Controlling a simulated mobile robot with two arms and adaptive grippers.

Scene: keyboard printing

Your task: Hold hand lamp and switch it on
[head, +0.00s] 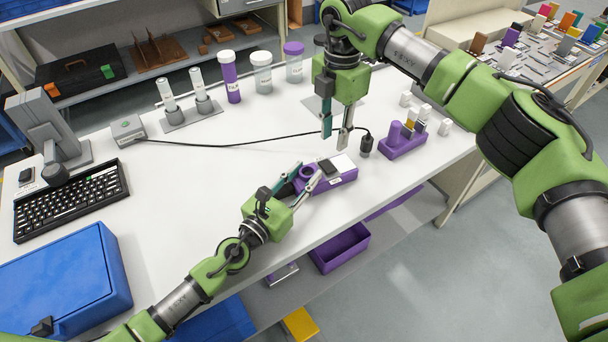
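A purple device (340,181) with a round ring at its left end and a pale and dark top lies near the front edge of the white table; it looks like the hand lamp, but I cannot be sure. My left gripper (308,174) is open at its left end, fingers apart on either side of the ring. I cannot tell whether they touch it. My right gripper (336,137) points down above and behind the device, fingers apart and empty. No light shows on the device, and its switch is too small to make out.
A black cable runs from a grey box (127,129) to a small black plug (366,143) right of the device. A purple holder (402,143) stands farther right. Jars and tubes line the back. A keyboard (70,199) and blue case (66,280) are left. The middle table is clear.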

